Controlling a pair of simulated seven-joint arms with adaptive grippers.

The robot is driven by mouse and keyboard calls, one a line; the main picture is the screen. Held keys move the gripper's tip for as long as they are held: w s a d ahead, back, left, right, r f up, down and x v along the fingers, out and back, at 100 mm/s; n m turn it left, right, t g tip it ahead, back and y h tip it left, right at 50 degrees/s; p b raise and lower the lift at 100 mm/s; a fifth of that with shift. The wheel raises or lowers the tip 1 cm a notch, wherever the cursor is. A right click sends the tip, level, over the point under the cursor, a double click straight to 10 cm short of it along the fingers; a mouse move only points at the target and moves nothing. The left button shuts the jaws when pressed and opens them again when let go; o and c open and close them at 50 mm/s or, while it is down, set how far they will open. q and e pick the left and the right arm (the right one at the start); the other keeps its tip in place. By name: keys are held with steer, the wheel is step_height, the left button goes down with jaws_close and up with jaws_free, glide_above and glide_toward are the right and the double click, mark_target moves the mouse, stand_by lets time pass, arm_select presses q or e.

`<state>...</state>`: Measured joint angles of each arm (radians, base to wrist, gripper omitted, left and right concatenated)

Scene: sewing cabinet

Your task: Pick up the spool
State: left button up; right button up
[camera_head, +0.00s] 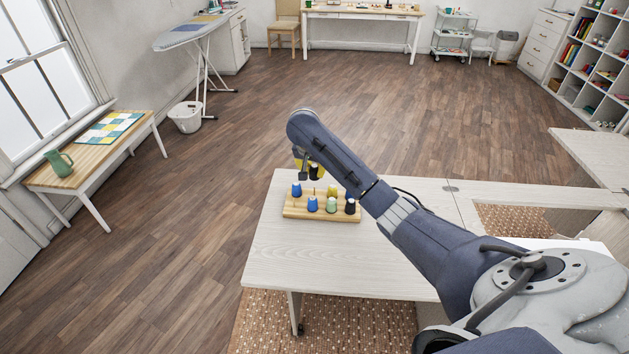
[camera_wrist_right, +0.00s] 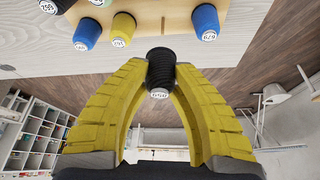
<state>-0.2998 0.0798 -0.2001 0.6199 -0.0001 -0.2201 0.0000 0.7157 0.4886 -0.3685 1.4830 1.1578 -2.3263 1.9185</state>
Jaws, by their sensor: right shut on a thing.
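My right gripper (camera_head: 308,166) is over the back of the wooden spool rack (camera_head: 288,211) on the pale table. Its yellow fingers (camera_wrist_right: 160,88) are shut on a black spool (camera_wrist_right: 160,68) with a white numbered label on its end. The held spool also shows in the head view (camera_head: 314,171), a little above the rack and apart from it. Several other spools stand on the rack, among them a blue spool (camera_head: 312,204), a pale green spool (camera_head: 331,205) and a black spool (camera_head: 350,207). My left gripper is out of view.
The pale table (camera_head: 290,257) is bare in front of the rack. A side table (camera_head: 88,165) with a green pitcher (camera_head: 60,163) stands by the window. An ironing board (camera_head: 190,32) and a white basket (camera_head: 186,118) are farther back. Open wooden floor lies between.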

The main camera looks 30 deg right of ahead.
step_height(320, 180, up, 11)
steer(key=shift+r, duration=0.15)
stand_by(0.5)
steer(key=shift+r, duration=0.1)
steer(key=s+a+f, duration=0.1)
steer(key=a+f, duration=0.7)
steer(key=shift+a+f, duration=0.4)
steer(key=shift+s+f, duration=0.1)
steer(key=shift+f, duration=2.35)
steer(key=shift+f, duration=1.55)
